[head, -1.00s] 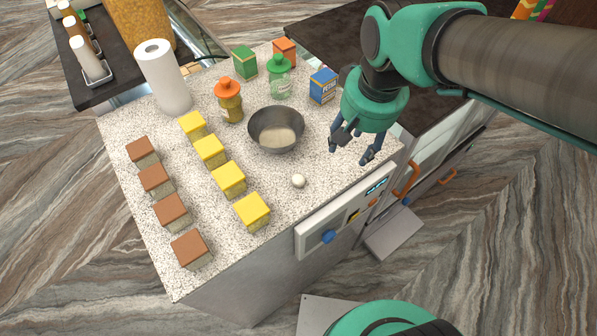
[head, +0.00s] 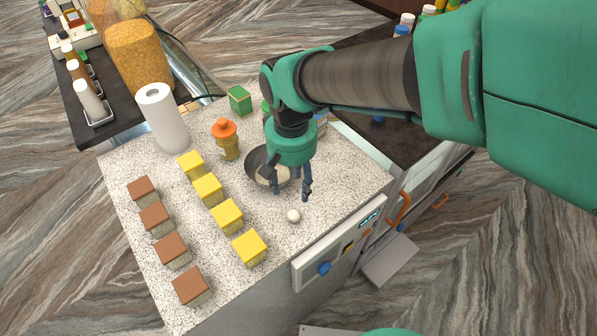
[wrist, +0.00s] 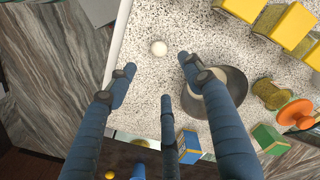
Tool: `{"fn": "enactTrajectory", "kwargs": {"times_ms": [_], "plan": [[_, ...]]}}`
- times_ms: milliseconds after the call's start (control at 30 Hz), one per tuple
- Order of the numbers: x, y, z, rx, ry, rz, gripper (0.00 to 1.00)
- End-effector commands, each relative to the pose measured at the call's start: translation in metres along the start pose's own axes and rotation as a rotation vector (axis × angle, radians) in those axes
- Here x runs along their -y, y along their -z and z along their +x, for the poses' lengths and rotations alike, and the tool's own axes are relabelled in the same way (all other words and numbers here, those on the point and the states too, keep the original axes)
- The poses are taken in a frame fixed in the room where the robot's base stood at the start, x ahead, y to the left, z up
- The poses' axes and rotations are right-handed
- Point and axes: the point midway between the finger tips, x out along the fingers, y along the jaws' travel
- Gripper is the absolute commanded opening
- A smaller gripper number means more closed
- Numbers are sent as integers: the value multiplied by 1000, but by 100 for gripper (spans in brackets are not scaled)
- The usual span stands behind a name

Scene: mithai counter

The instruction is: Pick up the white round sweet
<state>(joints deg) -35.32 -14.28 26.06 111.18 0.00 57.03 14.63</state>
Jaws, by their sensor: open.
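The white round sweet (head: 294,215) lies on the speckled counter (head: 330,195), between the metal bowl and the counter's front edge. It also shows in the wrist view (wrist: 159,48), just beyond my fingertips and roughly between them. My gripper (head: 292,194) is open and empty, above the counter and just behind the sweet. In the head view its fingers cover part of the metal bowl (head: 254,162). In the wrist view its blue fingers (wrist: 152,68) are spread apart, and the bowl (wrist: 232,95) is beside the right finger.
Several yellow-topped boxes (head: 227,215) and brown-topped boxes (head: 172,250) stand in rows to the left. An orange-lidded jar (head: 226,140), a green box (head: 240,100) and a paper towel roll (head: 163,118) stand farther back. The counter around the sweet is clear.

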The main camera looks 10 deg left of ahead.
Motion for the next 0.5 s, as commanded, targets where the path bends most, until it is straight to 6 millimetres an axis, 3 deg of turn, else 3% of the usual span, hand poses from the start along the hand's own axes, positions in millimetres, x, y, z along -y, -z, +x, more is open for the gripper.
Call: {"fn": "enactTrajectory", "kwargs": {"times_ms": [500], "plan": [[0, -1, 66, 2, -1, 0, 51]]}}
